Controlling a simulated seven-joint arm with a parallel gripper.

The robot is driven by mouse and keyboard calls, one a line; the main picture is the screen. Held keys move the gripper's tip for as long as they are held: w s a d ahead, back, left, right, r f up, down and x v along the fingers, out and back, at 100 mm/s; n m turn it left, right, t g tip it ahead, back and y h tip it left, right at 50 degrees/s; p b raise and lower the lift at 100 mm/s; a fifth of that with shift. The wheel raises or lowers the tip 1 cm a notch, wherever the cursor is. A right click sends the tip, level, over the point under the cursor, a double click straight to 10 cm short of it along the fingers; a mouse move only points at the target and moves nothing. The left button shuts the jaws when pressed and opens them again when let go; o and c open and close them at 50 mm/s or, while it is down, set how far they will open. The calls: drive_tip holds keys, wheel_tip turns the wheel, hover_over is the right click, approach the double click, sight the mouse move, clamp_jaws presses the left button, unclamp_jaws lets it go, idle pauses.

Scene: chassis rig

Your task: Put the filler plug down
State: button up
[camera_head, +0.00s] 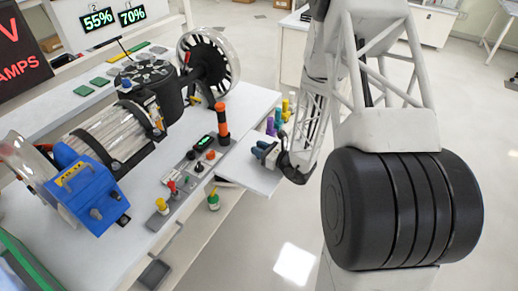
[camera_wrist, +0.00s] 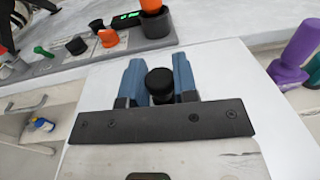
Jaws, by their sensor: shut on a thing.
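The filler plug appears to be the black, round-topped piece (camera_wrist: 160,82) between my blue fingers in the wrist view. My gripper (camera_wrist: 158,66) is shut on it. The plug's lower part is partly hidden by the dark bar of the gripper. In the head view my gripper (camera_head: 262,150) hangs over the white side shelf (camera_head: 252,178) at the bench's right edge, and I cannot make out the plug there. The white surface lies below the plug, but I cannot tell whether they touch.
A grey rack (camera_head: 190,172) with several coloured knobs lies left of my gripper, with an orange and black cylinder (camera_head: 222,120) at its far end. A purple piece (camera_wrist: 294,58) stands to the right in the wrist view. The blue-ended machine (camera_head: 92,190) fills the bench's left.

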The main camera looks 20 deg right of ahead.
drive_tip(key=shift+f, duration=0.1)
drive_tip(key=o, duration=0.9)
drive_tip(key=shift+s+d, duration=0.1)
drive_tip(key=shift+v, duration=5.9)
drive_tip(key=shift+r, duration=0.2)
